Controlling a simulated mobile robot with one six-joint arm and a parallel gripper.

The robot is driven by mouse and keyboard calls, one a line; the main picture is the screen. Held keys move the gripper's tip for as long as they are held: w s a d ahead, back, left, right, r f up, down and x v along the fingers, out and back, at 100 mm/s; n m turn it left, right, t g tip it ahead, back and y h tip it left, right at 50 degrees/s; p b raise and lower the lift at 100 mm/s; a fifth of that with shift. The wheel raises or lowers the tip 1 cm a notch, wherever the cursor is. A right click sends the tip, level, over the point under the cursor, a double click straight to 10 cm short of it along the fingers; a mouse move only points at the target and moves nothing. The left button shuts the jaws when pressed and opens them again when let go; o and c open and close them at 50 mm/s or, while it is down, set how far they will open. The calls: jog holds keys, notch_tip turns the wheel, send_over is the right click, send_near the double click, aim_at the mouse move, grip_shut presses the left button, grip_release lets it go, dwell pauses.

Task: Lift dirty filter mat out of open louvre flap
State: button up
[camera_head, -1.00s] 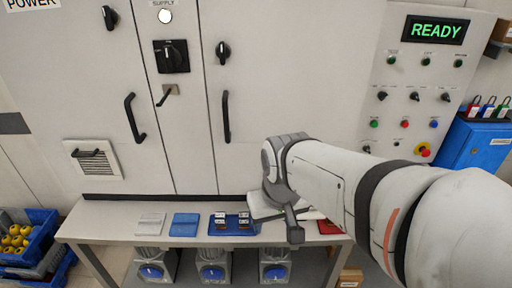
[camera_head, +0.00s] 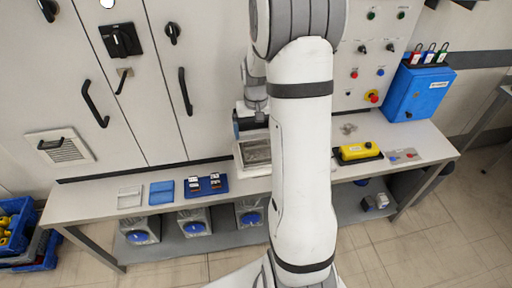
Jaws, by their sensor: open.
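The louvre flap (camera_head: 72,154) is a white slatted panel with a black handle, low on the left cabinet door. It looks flush with the door, and no filter mat shows in or behind it. My gripper (camera_head: 250,124) points down over the bench in the middle of the picture, far to the right of the flap. It is open, with its fingertips small and hard to make out. Just below it is a pale tray (camera_head: 240,160) with a grey inside, partly hidden by my arm. I cannot tell whether the grey is a mat.
The bench (camera_head: 95,204) bears a pale plate (camera_head: 130,196), a blue plate (camera_head: 162,194), a blue tray (camera_head: 203,186) of small parts and a yellow box (camera_head: 357,152). A blue cabinet (camera_head: 419,92) stands at right. Blue crates (camera_head: 20,240) sit at lower left.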

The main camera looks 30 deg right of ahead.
aim_at(257, 147)
jog(key=f, duration=0.2)
jog(key=f+p, duration=0.1)
jog(key=f, duration=0.3)
jog(key=shift+s+f+p, duration=0.15)
jog(key=shift+s+p, duration=0.1)
jog(key=shift+p, duration=0.1)
jog(key=c, duration=0.9)
